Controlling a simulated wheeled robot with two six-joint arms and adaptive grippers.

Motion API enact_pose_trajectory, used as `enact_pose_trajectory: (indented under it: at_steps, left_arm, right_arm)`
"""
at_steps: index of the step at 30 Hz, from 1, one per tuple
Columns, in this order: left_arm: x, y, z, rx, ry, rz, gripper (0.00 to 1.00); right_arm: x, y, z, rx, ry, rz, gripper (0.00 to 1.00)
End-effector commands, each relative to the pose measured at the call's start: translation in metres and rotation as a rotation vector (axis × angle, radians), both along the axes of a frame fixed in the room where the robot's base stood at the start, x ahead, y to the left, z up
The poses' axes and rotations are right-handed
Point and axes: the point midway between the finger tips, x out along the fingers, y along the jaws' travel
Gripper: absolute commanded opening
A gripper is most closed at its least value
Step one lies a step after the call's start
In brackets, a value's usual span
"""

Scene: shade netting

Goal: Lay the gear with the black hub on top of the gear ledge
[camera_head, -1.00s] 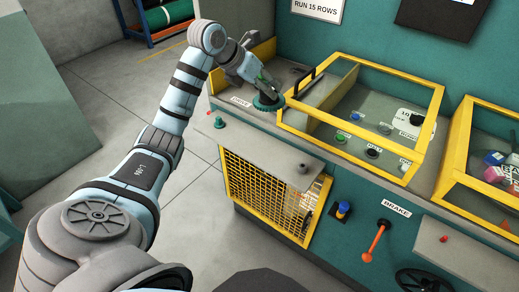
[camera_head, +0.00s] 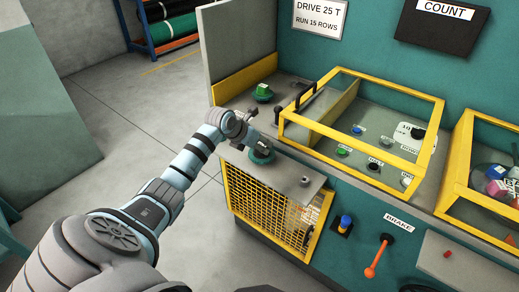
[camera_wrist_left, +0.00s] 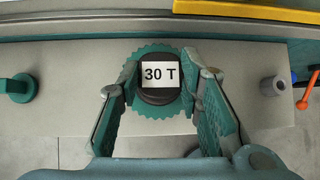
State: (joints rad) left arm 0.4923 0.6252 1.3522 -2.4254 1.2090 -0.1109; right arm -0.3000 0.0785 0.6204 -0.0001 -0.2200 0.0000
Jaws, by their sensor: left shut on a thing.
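The gear with the black hub (camera_wrist_left: 152,112) is teal and toothed, with a "30 T" label on its hub in the left wrist view. My left gripper (camera_wrist_left: 158,98) is shut on the hub, one finger on each side. In the head view the gear (camera_head: 262,157) is at the tip of my left gripper (camera_head: 261,148), over the gear ledge (camera_head: 285,172). The ledge is a flat grey shelf, and its surface (camera_wrist_left: 75,110) spreads under the gear in the wrist view. Whether the gear touches it I cannot tell. My right gripper is not in view.
A teal knob (camera_wrist_left: 17,87) and a grey knob (camera_wrist_left: 275,85) stand on the ledge either side of the gear. Another gear with a green hub (camera_head: 263,92) sits in the open bay behind. A yellow-framed glass cover (camera_head: 365,120) stands right of it.

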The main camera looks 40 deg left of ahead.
Motion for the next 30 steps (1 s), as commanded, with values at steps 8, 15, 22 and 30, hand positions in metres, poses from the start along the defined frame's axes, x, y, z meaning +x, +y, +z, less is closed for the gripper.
enact_pose_trajectory:
  at_steps: [8,15,22,30]
  left_arm:
    - [0.001,0.000,-0.021,0.000,-0.004,0.000,0.00]
    - [0.000,0.000,-0.024,0.000,0.000,0.000,0.40]
    - [0.000,0.000,-0.023,-0.001,0.000,-0.001,0.53]
    - [-0.006,0.001,-0.013,0.002,-0.001,0.001,0.53]
  right_arm:
    - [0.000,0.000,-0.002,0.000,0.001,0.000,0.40]
    - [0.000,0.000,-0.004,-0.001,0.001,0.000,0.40]
    - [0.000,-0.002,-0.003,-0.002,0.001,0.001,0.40]
    - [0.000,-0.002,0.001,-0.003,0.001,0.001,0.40]
